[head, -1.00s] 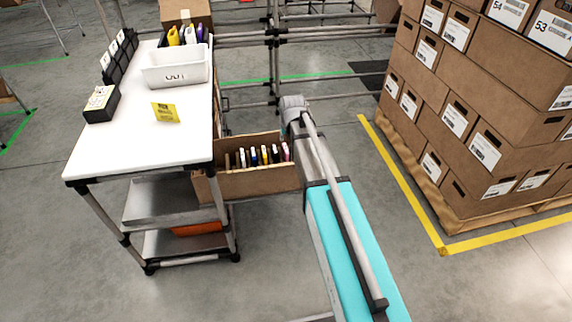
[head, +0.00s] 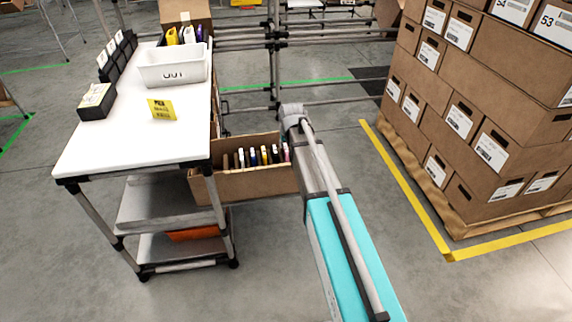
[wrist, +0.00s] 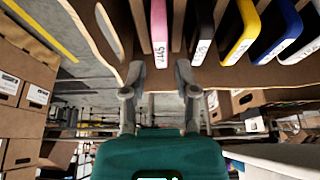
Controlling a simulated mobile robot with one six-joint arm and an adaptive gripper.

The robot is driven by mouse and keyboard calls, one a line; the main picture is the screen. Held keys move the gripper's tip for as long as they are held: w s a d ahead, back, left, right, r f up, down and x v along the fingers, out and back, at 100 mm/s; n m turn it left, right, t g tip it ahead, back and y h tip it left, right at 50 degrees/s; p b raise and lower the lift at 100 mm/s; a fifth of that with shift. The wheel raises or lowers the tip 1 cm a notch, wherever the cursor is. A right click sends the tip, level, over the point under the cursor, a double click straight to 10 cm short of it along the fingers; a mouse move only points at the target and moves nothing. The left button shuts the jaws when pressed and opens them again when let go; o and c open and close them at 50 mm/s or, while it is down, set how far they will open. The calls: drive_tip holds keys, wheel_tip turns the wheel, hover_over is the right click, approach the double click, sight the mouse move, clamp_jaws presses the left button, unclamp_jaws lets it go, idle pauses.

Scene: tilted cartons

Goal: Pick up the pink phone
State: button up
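The pink phone (wrist: 159,32) stands on edge in a slot of the open carton (wrist: 118,80), at the carton's end in the wrist view. It also shows small at the right end of the row in the head view (head: 286,152). My gripper (wrist: 156,70) is open, with its two fingertips spread either side of the pink phone's lower end. Nothing is between the fingers that I can see them touch. A black phone (wrist: 202,35) stands close beside the pink one, near the right finger. In the head view my arm hides the gripper.
Yellow (wrist: 240,35), blue (wrist: 278,35) and white phones stand further along the row. The carton (head: 250,184) sits beside the white table (head: 135,135), which holds a white bin (head: 172,68). Stacked boxes (head: 490,110) stand to the right, with floor between.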

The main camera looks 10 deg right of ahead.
sight(286, 148)
drive_tip(key=shift+f, duration=0.1)
drive_tip(key=shift+b+x, duration=2.45)
drive_tip(key=shift+x, duration=0.05)
clamp_jaws()
